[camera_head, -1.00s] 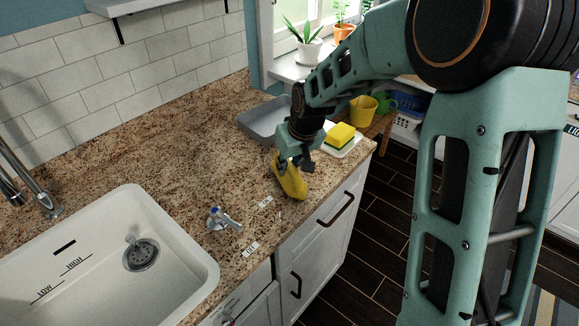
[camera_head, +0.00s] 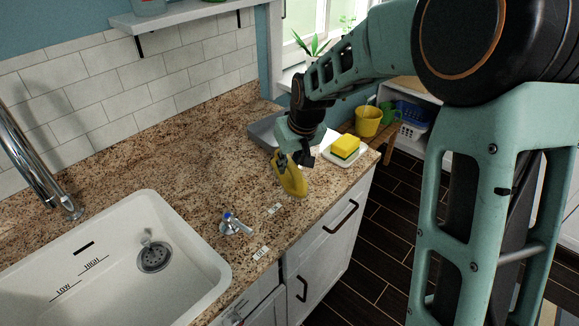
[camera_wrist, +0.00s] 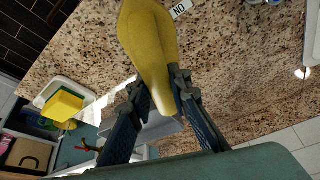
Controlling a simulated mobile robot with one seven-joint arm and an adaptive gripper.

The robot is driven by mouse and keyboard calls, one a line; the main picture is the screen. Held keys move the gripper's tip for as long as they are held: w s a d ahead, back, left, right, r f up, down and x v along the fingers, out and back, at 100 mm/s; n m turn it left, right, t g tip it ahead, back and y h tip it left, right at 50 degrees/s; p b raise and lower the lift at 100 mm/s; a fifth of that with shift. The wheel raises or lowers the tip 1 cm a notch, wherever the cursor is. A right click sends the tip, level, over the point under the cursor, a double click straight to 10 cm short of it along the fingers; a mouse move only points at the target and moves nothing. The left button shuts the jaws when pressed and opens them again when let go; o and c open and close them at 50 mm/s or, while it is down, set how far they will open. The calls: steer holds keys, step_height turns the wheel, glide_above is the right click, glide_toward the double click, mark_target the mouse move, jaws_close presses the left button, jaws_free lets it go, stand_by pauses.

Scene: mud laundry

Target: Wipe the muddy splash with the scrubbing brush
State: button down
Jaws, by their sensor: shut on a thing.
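The scrubbing brush (camera_head: 293,181) is yellow and elongated. It is at the counter's front part, right of the sink, with its lower end low over or on the granite; I cannot tell whether it touches. My gripper (camera_head: 292,158) is shut on it from above. In the wrist view, both dark fingers (camera_wrist: 160,88) pinch the narrow end of the brush (camera_wrist: 146,35), and its wider part extends toward the top edge. Its bristles are hidden. I cannot make out the muddy splash against the speckled brown granite.
A yellow-green sponge (camera_head: 345,146) on a white dish (camera_head: 347,161) stands right of the brush, with a grey tray (camera_head: 262,130) behind. The counter's middle is clear.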

steer(key=shift+r+p, duration=0.4)
steer(key=shift+r, duration=0.5)
